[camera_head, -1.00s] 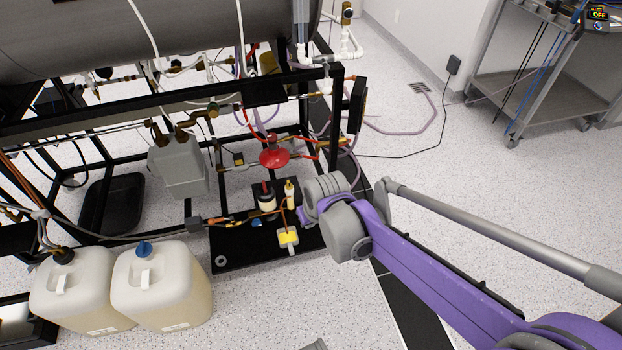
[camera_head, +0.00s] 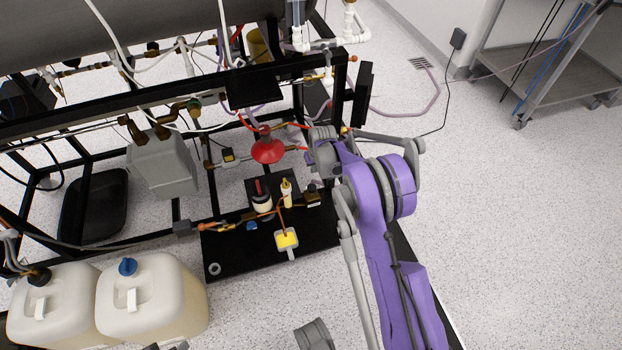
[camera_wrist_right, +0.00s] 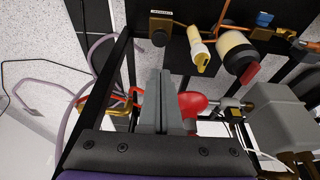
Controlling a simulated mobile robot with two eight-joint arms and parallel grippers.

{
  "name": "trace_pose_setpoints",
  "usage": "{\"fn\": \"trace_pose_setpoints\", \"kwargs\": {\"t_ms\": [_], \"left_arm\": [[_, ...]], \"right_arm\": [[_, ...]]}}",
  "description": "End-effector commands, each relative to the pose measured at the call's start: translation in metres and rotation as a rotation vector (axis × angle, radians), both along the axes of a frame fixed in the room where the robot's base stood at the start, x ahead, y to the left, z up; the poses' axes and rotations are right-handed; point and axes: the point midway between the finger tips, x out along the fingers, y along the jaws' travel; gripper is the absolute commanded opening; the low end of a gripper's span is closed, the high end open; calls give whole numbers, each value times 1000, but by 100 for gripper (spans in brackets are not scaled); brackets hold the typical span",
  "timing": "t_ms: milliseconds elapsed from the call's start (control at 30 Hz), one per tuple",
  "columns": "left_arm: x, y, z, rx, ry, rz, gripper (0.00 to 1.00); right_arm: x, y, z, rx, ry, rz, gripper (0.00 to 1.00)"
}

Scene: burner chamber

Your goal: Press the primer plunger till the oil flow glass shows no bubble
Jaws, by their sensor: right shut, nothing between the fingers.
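Several small fittings stand on the black base plate (camera_head: 222,255). One is a squat cream-and-black cylinder with a red top (camera_head: 262,200); it also shows in the right wrist view (camera_wrist_right: 236,47). Beside it is a slim cream cylinder with a yellow tip (camera_head: 286,192), also in the right wrist view (camera_wrist_right: 203,50). I cannot tell for sure which is the primer plunger or the oil flow glass; no bubble can be made out. My right gripper (camera_wrist_right: 161,75) is shut and empty, apart from these fittings. In the head view its fingertips are hard to make out.
A red bulb-shaped part (camera_head: 268,150) is close by the right gripper. Black frame bars and hoses surround the area. Two cream jugs (camera_head: 155,295) are at lower left.

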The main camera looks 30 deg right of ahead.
Motion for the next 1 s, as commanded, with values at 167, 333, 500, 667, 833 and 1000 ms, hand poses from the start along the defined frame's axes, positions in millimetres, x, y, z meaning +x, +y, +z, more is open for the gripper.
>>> {"fn": "trace_pose_setpoints", "kwargs": {"t_ms": [167,333,500,667,833,1000], "left_arm": [[0,0,0,0,0,0,50],[0,0,0,0,0,0,50],[0,0,-3,0,1,0,50],[2,0,-11,0,2,0,50],[3,0,-20,0,4,0,50],[5,0,-28,0,4,0,50]], "right_arm": [[1,-2,-3,1,1,-2,0],[1,-2,-3,1,1,-1,0],[3,-2,-11,1,1,-1,0],[10,-4,-36,1,1,-1,0],[20,-6,-72,1,1,-1,0],[30,-8,-104,0,0,-1,0]]}}
